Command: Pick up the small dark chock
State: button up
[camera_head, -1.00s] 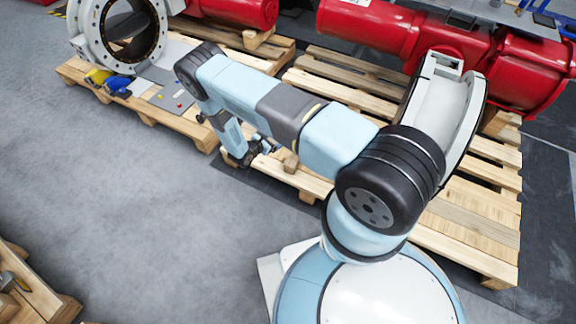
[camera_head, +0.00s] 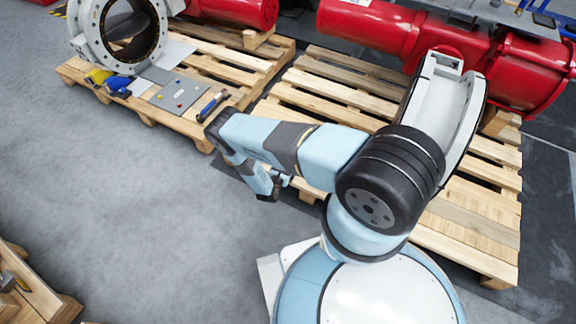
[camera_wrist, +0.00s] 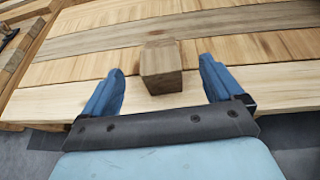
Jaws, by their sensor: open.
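A small brown wooden block, darker than most of the planks around it, is the likely chock (camera_wrist: 161,66). It sits on the light wooden pallet (camera_wrist: 60,103) near its front edge in the wrist view. My gripper (camera_wrist: 162,65) has its two blue fingers spread, one to each side of the block in the picture. A gap shows between each finger and the block, and nothing is held. I cannot tell how far the fingertips are above or short of it. In the head view my gripper (camera_head: 274,187) is beside the pallet's front edge, and I cannot make out the chock there.
Red actuators (camera_head: 370,28) and a white ring flange (camera_head: 445,110) lie on the pallets. The left pallet (camera_head: 146,117) holds a grey plate (camera_head: 178,94), a blue-handled hammer (camera_head: 212,104) and yellow and blue tools (camera_head: 97,77). Grey floor (camera_head: 130,220) is open at front left.

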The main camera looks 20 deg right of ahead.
jog(key=x, duration=0.5)
jog(key=shift+f+x, duration=0.2)
jog(key=shift+x, duration=1.05)
jog(key=shift+f+x, duration=0.15)
jog(key=shift+x, duration=1.15)
jog(key=shift+a, duration=0.2)
jog(key=shift+c, duration=0.3)
jog(key=c, duration=1.1)
jog(key=shift+r, duration=0.1)
jog(key=shift+c, duration=0.2)
